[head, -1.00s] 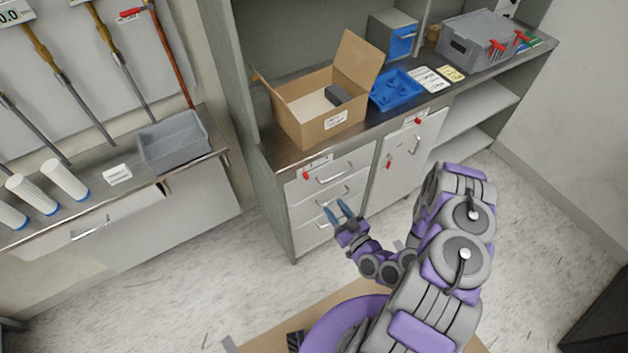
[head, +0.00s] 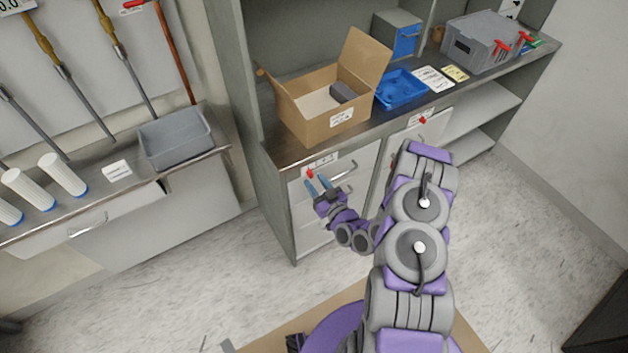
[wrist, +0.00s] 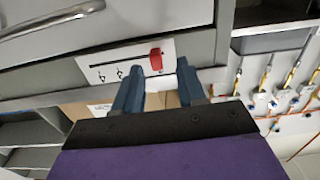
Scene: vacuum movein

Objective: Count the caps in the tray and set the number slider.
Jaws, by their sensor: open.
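My gripper (head: 317,187) is open and empty, its two blue fingers pointing up at the drawer front below the cardboard box. A number slider with a red knob (head: 309,174) sits on a white label plate (head: 322,162) there. In the wrist view the red knob (wrist: 156,60) shows at one end of the plate's dark slot, just beyond and between the fingertips (wrist: 158,85); I cannot tell if they touch it. The blue tray (head: 385,98) on the counter holds blue round shapes, too small to count. Another red knob (head: 422,120) is on the door front to the right.
An open cardboard box (head: 328,126) with a dark grey block inside stands left of the blue tray. Cards (head: 433,79) and a grey crate (head: 478,42) lie further right. A grey bin (head: 176,139) is on the left bench. The floor before the cabinet is clear.

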